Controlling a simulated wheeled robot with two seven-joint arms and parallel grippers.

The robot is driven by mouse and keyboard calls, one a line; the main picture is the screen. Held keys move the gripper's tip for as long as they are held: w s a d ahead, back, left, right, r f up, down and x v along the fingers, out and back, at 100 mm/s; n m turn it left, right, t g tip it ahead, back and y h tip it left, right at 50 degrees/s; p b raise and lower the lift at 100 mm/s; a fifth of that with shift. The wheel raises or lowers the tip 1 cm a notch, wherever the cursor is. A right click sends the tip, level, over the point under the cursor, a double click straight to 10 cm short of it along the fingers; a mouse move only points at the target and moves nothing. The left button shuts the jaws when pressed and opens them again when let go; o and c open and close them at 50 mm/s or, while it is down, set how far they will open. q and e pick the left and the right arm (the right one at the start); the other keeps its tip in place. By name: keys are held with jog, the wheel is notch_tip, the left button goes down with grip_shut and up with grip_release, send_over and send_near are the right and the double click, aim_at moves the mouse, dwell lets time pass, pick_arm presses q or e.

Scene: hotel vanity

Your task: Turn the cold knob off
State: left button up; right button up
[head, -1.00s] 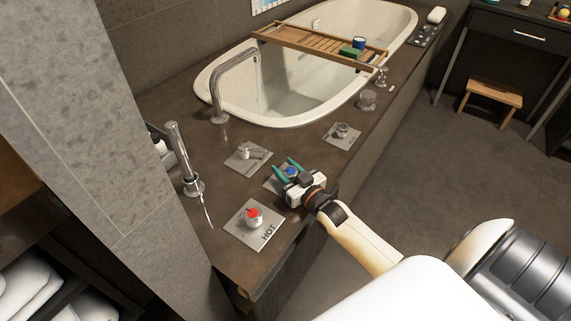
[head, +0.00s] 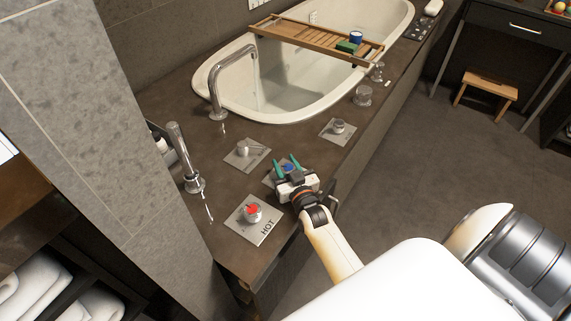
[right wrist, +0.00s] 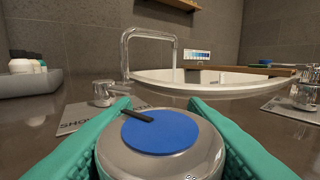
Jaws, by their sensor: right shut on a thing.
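The cold knob (right wrist: 160,150) is a round chrome knob with a blue cap and a dark pointer mark, filling the lower middle of the right wrist view. In the head view its blue top (head: 288,168) shows between the fingers. My right gripper (head: 287,164) has its two green fingers on either side of the knob and is shut on it. The pointer points toward the upper left in the right wrist view. The knob's plate is mostly hidden by the gripper in the head view. My left gripper is not in view.
The red-topped hot knob (head: 253,211) is close by on the near counter. A shower control (head: 246,150) and another chrome knob (head: 338,127) sit beyond. A hand shower (head: 184,160), a curved tub spout (head: 233,75) and the white bathtub (head: 300,118) stand around.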

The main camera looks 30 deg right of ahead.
jog(key=shift+r, duration=0.15)
jog(key=o, duration=1)
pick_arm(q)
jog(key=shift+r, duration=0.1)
pick_arm(e)
jog(key=shift+s, duration=0.1)
pick_arm(q)
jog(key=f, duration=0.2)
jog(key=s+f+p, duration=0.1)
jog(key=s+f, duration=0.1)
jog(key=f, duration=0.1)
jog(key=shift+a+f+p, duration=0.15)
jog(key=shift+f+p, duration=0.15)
jog(key=shift+p, duration=0.05)
pick_arm(e)
jog(key=s, duration=0.3)
jog(key=s+a, duration=0.1)
jog(key=s, duration=0.3)
jog(key=s+a, duration=0.1)
jog(key=s, duration=0.3)
jog(key=shift+s+a, duration=0.2)
jog(key=shift+s, duration=0.05)
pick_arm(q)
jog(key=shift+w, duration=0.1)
